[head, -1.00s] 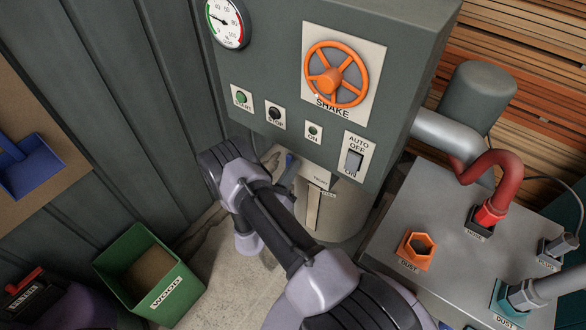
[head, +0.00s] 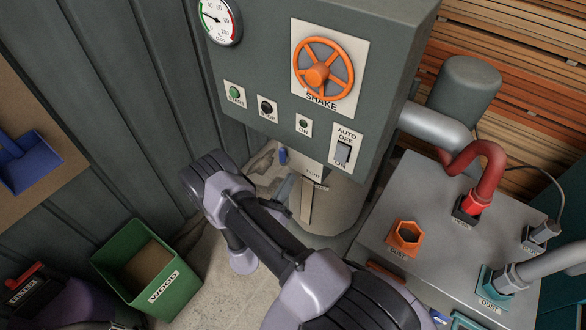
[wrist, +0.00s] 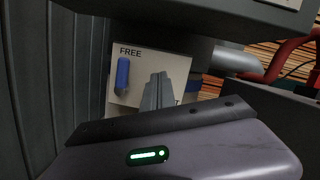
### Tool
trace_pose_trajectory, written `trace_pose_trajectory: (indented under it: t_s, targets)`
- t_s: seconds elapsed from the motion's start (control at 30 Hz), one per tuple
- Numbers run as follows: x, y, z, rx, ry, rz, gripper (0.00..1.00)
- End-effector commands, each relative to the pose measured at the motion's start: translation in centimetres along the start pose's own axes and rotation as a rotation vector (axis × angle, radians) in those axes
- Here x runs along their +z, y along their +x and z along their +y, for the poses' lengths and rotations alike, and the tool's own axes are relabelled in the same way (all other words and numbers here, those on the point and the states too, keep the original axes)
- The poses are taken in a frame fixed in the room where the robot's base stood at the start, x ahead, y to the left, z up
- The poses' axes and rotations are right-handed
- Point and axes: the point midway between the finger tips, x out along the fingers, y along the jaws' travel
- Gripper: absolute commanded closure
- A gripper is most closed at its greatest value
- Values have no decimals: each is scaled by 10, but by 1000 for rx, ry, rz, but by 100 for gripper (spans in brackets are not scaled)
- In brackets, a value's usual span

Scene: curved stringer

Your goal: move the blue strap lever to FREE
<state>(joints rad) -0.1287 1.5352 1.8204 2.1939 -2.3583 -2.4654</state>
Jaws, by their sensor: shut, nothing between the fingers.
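The blue strap lever (wrist: 123,74) stands upright directly below the word FREE on a pale plate (wrist: 150,62) in the wrist view. In the head view the lever (head: 282,156) shows small, under the lower edge of the grey cabinet. My gripper (wrist: 158,90) is shut and empty, its grey fingers just right of the lever, with a gap between them in the picture. In the head view my gripper (head: 284,188) is below the lever, partly hidden by my wrist. My fingers hide part of the plate.
The grey cabinet (head: 270,60) overhangs the plate, with an orange SHAKE wheel (head: 323,69) and switches on its front. A pale drum (head: 335,205) stands below. A green WOOD bin (head: 150,275) is left on the floor; a grey metal bench (head: 440,225) is right.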

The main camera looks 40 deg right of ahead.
Motion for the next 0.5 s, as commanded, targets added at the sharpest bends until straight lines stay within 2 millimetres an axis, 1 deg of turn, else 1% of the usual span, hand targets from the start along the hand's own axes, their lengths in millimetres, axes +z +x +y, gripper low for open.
trace_pose_trajectory:
  t_s: [0.03, 0.1, 0.2, 0.3, 0.5]
  targets:
    - [3, -9, -2, 4, -2, -1, 100]
    - [4, -21, -5, 2, 0, -1, 100]
    - [6, -32, -7, 2, 0, -1, 100]
    - [5, -38, -9, 0, -1, 0, 100]
    - [5, -39, -9, -1, 0, 0, 100]
